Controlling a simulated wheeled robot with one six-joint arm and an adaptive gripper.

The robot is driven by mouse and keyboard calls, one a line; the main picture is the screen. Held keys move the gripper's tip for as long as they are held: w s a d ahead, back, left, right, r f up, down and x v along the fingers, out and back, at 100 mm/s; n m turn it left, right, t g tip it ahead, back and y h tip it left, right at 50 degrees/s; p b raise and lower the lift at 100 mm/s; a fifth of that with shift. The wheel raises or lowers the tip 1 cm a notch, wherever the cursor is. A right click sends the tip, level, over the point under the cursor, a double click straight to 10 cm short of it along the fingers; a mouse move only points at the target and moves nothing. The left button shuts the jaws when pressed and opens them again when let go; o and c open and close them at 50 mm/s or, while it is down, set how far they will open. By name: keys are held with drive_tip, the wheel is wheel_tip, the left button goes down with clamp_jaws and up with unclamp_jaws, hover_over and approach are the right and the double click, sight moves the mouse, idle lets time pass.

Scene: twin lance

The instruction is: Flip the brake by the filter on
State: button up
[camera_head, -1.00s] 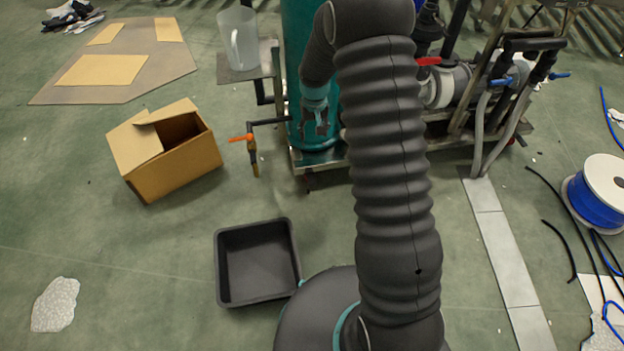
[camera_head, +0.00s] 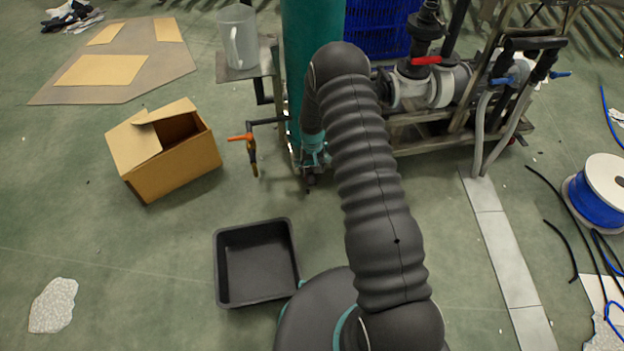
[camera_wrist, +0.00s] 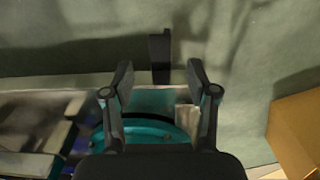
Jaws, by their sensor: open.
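The filter is the tall teal cylinder (camera_head: 305,50), standing on a metal skid behind my arm; a teal rounded surface (camera_wrist: 150,134) shows below my fingers in the wrist view. My gripper (camera_head: 313,172) is low at the skid's front left corner, its fingers open and pointing down. In the wrist view my gripper (camera_wrist: 158,75) has both fingers apart. A black upright piece with a wider top (camera_wrist: 160,52) stands out between and beyond the fingertips; it may be the brake pedal, but I cannot tell its position or whether I touch it.
An orange-handled valve (camera_head: 241,137) hangs just left of my gripper. A red-handled valve (camera_head: 425,61) is right of the filter. An open cardboard box (camera_head: 172,165) and a black tray (camera_head: 257,263) are on the floor. The floor between them is clear.

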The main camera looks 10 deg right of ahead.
sight(312, 182)
wheel_tip(312, 182, down, 6)
drive_tip(key=shift+f, duration=0.25)
